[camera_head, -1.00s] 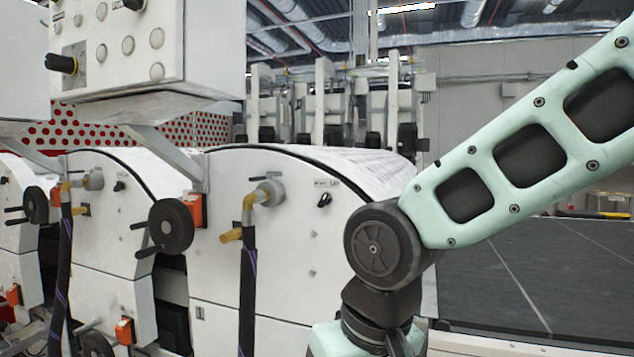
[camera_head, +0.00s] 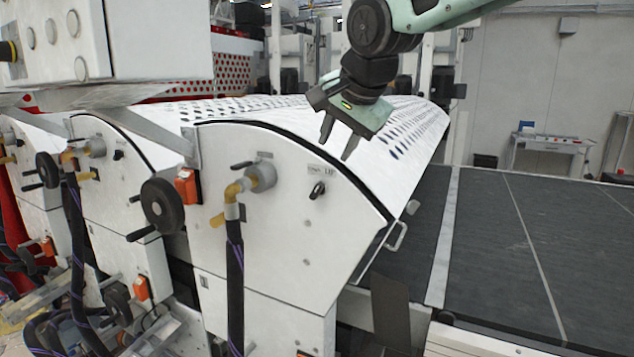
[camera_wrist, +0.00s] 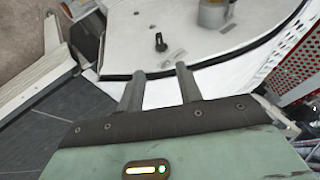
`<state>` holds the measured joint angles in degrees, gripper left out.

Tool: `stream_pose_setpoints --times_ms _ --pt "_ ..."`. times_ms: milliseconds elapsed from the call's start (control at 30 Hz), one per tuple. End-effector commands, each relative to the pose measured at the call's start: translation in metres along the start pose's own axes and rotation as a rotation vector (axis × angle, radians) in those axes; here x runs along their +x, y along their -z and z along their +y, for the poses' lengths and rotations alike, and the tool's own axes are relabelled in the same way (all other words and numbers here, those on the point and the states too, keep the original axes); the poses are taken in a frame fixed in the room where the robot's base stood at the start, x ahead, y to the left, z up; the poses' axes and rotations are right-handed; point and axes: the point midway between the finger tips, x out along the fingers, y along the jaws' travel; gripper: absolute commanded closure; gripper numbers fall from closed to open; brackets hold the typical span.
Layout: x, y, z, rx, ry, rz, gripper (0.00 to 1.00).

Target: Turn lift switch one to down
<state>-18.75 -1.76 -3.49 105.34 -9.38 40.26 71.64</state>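A small black lift switch (camera_head: 317,190) sits on the white end panel (camera_head: 275,228) of the nearest roller machine, beside a small label. Its knob is tilted. The wrist view also shows the switch (camera_wrist: 160,42), just beyond my fingertips. A similar black switch (camera_head: 118,155) is on the machine further left; I cannot read which number either carries. My gripper (camera_head: 336,149) is open and empty, fingers pointing down, above and right of the nearer switch and apart from it. Its two spread fingers also show in the wrist view (camera_wrist: 159,73).
A pipe fitting (camera_head: 260,177) with a black hose sticks out left of the switch. Further left are an orange box (camera_head: 187,186) and a black handwheel (camera_head: 161,205). A control box (camera_head: 150,40) overhangs at upper left. A dark conveyor surface (camera_head: 500,240) lies at right.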

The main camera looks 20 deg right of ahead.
Motion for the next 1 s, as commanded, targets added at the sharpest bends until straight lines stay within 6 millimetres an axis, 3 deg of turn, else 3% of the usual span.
stream_pose_setpoints --times_ms 600,800,1000 --pt "0.122 0.000 0.000 -0.003 -0.006 -0.002 0.65" --pt "0.140 0.000 0.000 -0.002 -0.002 -0.001 0.65" --pt "0.145 -0.001 0.000 -0.002 -0.001 -0.001 0.65"
